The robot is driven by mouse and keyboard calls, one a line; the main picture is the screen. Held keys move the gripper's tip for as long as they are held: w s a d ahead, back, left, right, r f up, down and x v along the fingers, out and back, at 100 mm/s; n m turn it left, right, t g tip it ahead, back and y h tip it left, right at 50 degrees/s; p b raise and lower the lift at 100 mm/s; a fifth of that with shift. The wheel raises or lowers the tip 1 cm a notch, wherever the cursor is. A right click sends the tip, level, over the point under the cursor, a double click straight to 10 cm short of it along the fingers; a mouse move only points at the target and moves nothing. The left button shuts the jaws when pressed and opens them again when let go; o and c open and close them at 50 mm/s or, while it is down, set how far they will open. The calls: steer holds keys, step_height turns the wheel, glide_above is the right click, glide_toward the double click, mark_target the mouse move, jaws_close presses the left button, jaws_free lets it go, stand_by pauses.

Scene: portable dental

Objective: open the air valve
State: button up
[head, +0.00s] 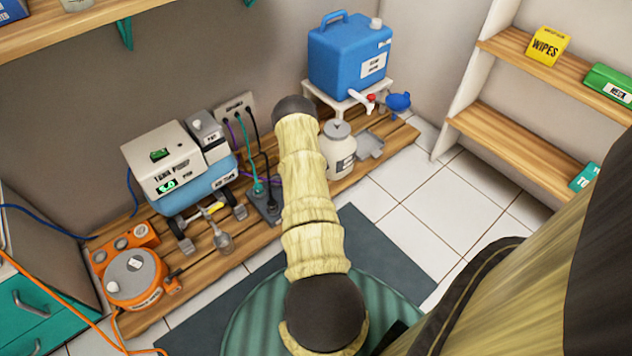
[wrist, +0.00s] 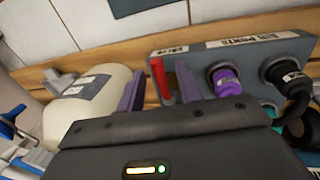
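The air valve's red lever (wrist: 160,80) stands up at the left end of a grey block labelled AIR PORTS (wrist: 235,48) in the wrist view. My gripper (wrist: 159,90) is open, with its two fingers on either side of the lever. The lever looks closer to the right finger; I cannot tell whether they touch. A purple connector (wrist: 224,78) and a black connector (wrist: 288,72) are plugged in to the right. In the head view the block (head: 263,207) shows partly beside my arm, which hides the lever and my gripper.
A white jar (head: 340,150) stands close by; in the wrist view it is left of the fingers (wrist: 85,105). A tank pump (head: 165,160), an orange unit (head: 135,278) and a blue water container (head: 348,55) also stand along the wooden platform. Hoses run between the wall plate (head: 236,104) and block.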

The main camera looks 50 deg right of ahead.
steer(key=a+r+p, duration=0.3)
steer(key=r+p, duration=0.4)
steer(key=r, duration=1)
steer(key=shift+w+a, duration=0.2)
steer(key=shift+w, duration=0.05)
steer(key=shift+r, duration=0.1)
steer(key=w+a+r+t, duration=0.1)
steer(key=w+a+r, duration=0.1)
steer(key=a+r, duration=0.7)
steer(key=w+a+r+t, duration=0.1)
steer(key=w+a+r, duration=0.1)
steer(key=a+r, duration=0.7)
steer(key=s+a+r+n+t+y+p, duration=0.1)
steer(key=s+a+r, duration=0.6)
steer(key=a, duration=0.3)
steer(key=s+a+r+n+y, duration=0.1)
steer(key=s+a+r, duration=0.6)
steer(key=a, duration=0.4)
steer(key=w+p+v, duration=0.2)
steer(key=p+v, duration=1)
steer(key=w+r+p+v, duration=0.1)
steer(key=w+p+v, duration=0.2)
steer(key=p+v, duration=0.9)
steer(key=w+r+p+v, duration=0.1)
steer(key=w+p+v, duration=0.2)
steer(key=p+v, duration=0.9)
steer(key=shift+s+d+p, duration=0.3)
steer(key=shift+d+p, duration=0.2)
steer(key=shift+p, duration=0.6)
